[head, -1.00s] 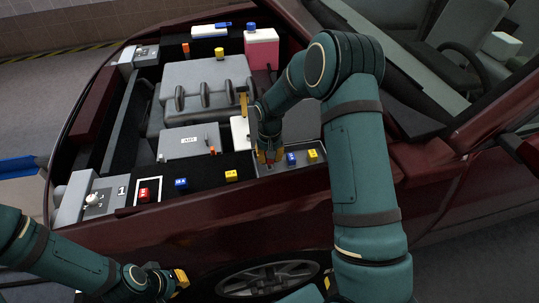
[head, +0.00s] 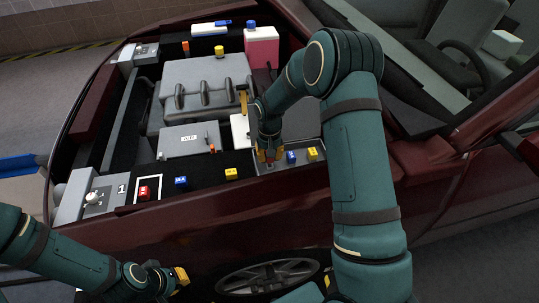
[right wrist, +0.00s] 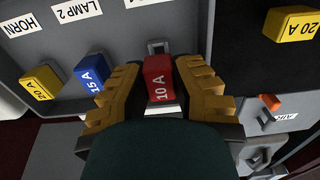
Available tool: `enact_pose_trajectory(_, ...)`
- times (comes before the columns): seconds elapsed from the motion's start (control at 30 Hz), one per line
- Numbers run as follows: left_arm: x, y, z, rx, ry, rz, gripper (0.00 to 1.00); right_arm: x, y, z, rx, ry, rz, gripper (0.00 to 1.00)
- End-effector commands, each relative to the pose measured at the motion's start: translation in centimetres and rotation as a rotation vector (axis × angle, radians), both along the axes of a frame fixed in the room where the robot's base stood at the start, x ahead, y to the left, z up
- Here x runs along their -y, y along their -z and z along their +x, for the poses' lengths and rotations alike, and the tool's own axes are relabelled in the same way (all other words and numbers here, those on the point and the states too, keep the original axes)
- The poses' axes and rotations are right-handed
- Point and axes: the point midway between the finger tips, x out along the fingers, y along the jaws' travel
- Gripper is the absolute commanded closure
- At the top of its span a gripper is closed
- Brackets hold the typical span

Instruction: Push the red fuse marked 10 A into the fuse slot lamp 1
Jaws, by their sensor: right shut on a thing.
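The red fuse marked 10 A (right wrist: 159,78) is between the fingers of my right gripper (right wrist: 160,92), which is shut on it. In the head view my right gripper (head: 268,156) points down at the left part of the grey fuse box (head: 262,169). A grey slot (right wrist: 158,47) shows just beyond the fuse in the right wrist view. How far the fuse is in a slot is hidden. The label above is cut off, so I cannot read lamp 1. My left gripper (head: 181,277) is low at the left, away from the box; its opening is unclear.
A blue 15 A fuse (right wrist: 91,75) and a yellow 20 A fuse (right wrist: 40,84) sit beside the right gripper, near the labels LAMP 2 (right wrist: 77,10) and HORN (right wrist: 18,25). Another red fuse (head: 144,191) sits in a white frame at the left.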

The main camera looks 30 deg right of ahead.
Motion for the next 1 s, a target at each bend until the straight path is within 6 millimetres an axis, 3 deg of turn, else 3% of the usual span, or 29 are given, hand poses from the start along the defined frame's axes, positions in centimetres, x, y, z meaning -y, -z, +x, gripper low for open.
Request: enact_pose_trajectory(1.0, 0.0, 0.9, 0.0, 0.0, 0.0, 0.0, 1.0, 0.0, 1.3, 0.0, 0.0, 0.0, 0.0, 1.0)
